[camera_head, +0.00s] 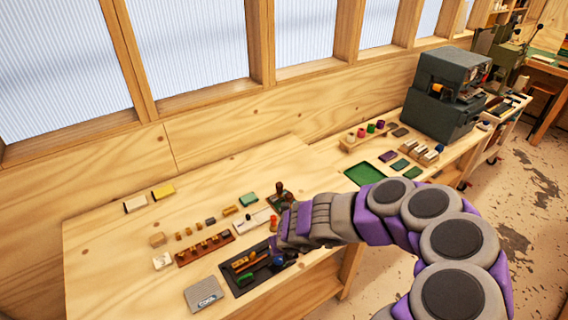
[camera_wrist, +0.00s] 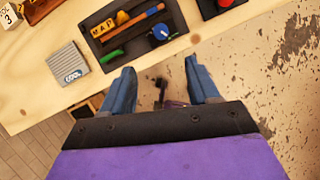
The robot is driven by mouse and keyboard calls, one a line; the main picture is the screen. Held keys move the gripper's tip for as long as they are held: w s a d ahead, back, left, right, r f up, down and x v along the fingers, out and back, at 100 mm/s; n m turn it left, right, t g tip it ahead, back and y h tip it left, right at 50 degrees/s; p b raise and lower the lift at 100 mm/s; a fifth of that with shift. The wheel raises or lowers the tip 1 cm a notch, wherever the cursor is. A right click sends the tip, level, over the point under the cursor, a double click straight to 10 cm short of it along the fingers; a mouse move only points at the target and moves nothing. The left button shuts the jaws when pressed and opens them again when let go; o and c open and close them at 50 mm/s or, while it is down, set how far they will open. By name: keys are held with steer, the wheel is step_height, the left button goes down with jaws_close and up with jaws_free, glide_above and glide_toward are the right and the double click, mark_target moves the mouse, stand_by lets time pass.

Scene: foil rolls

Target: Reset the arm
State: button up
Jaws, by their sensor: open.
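My gripper (camera_wrist: 162,90) shows in the wrist view with two blue fingers spread apart and nothing between them. The gap between them looks onto the floor past the table's front edge. In the head view my purple and grey arm reaches from the lower right toward the wooden table (camera_head: 110,255). Its end is over the table's right part, beside a black tray (camera_head: 232,287). The fingers are mostly hidden there by the arm.
The black tray (camera_wrist: 132,52) holds a yellow piece, pencil-like sticks and a blue round thing. A grey "COOL" box (camera_head: 204,294) lies left of it. A green tray (camera_head: 365,174) and dark machine (camera_head: 445,95) stand on the farther bench. Windows line the wall.

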steer(key=w+a+r+n+t+y+b, duration=0.2)
steer(key=a+r+n, duration=0.15)
steer(key=r, duration=0.25)
steer(key=w+a+r+n+t+y+b, duration=0.1)
steer(key=w+a+r+n+t+y, duration=0.15)
steer(key=r+n, duration=0.35)
steer(key=s+a+r+n+g+y+b, duration=0.3)
steer(key=s+r+n, duration=0.3)
steer(key=s+n, duration=0.4)
steer(key=s+d+f+n+g+h+b, duration=0.1)
steer(key=s+d+f+n+g+h, duration=0.1)
steer(key=s+d, duration=0.5)
steer(key=s+d+f+n+g+h+b, duration=0.2)
steer(key=s+d+n, duration=0.4)
steer(key=s, duration=0.5)
steer(key=s+d+f+n+g+h+b, duration=0.2)
steer(key=s+d+f+n+h, duration=0.3)
steer(key=s+d, duration=0.4)
steer(key=shift+s+d+f+g, duration=0.15)
steer(key=shift+s+d+g, duration=0.05)
steer(key=shift+d+g, duration=0.5)
